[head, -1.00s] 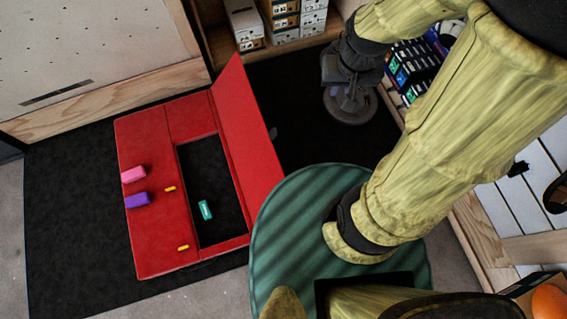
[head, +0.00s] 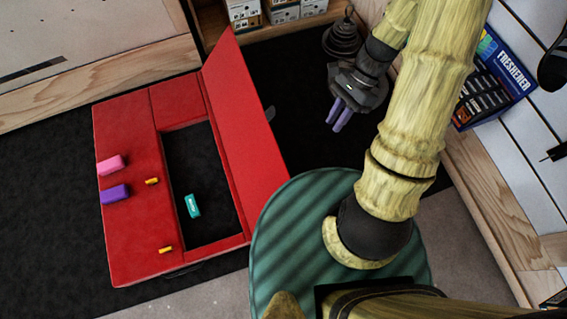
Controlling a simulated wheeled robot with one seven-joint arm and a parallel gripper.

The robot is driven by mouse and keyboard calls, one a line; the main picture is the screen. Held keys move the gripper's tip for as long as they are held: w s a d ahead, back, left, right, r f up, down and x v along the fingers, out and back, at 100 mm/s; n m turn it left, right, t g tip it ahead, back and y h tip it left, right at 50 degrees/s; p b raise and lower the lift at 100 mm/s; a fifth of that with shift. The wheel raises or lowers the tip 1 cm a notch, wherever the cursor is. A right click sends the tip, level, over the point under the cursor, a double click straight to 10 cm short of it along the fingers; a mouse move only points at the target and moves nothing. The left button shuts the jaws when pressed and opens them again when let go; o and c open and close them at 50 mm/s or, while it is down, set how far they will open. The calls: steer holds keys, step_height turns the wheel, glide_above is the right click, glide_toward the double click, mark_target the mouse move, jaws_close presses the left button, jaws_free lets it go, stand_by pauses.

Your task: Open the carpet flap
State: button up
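The red carpet (head: 128,215) lies on the dark floor mat at the left of the head view. Its red flap (head: 243,125) is raised along the right side of a rectangular opening and stands up steeply. The opening shows a dark surface with a small teal block (head: 192,206) on it. My gripper (head: 340,114) is to the right of the flap, apart from it, with its purple fingers pointing down. The two fingers are close together with nothing seen between them; how far they are parted is unclear.
Pink (head: 111,166) and purple (head: 115,194) blocks and two small yellow pieces (head: 152,181) rest on the carpet. A dark ribbed object (head: 341,38) stands behind my gripper. Boxes stand on a shelf at the back; a Freshener box (head: 497,80) is at the right wall.

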steer(key=w+d+f+m+t+y+b, duration=0.1)
steer(key=f+m+t+y+b, duration=0.3)
steer(key=f, duration=2)
steer(key=w+d+f+m+t+y+b, duration=0.1)
steer(key=w+f+m+t+y+b, duration=0.2)
steer(key=f+m+y+b, duration=1.1)
step_height(320, 180, down, 10)
steer(key=m+t+b, duration=0.1)
steer(key=m+b, duration=0.7)
steer(key=b, duration=0.7)
steer(key=shift+t+b, duration=0.35)
steer(key=shift+t, duration=0.05)
steer(key=shift+w, duration=0.1)
steer(key=b+x, duration=0.6)
steer(key=x, duration=1.1)
steer(key=shift+a+b, duration=0.25)
steer(key=shift+b, duration=0.05)
